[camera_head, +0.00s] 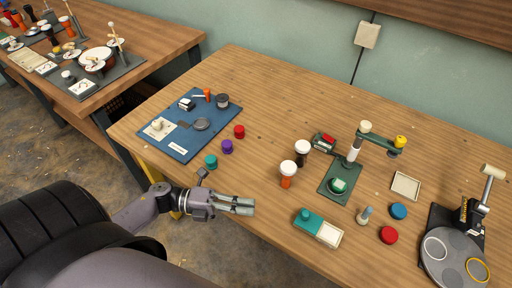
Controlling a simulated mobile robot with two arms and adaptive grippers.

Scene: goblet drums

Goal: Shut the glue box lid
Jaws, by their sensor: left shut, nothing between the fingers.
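A small teal and cream box (330,236), which looks like the glue box, sits near the front edge of the table. Its teal part (308,222) with a raised knob covers the left portion, and the cream right portion shows uncovered. My left gripper (250,206) is shut and empty, its fingers pointing right. It is to the left of the box, apart from it, at the table's front edge. My right gripper is not in view.
A blue mat (180,147) with tools is at left.

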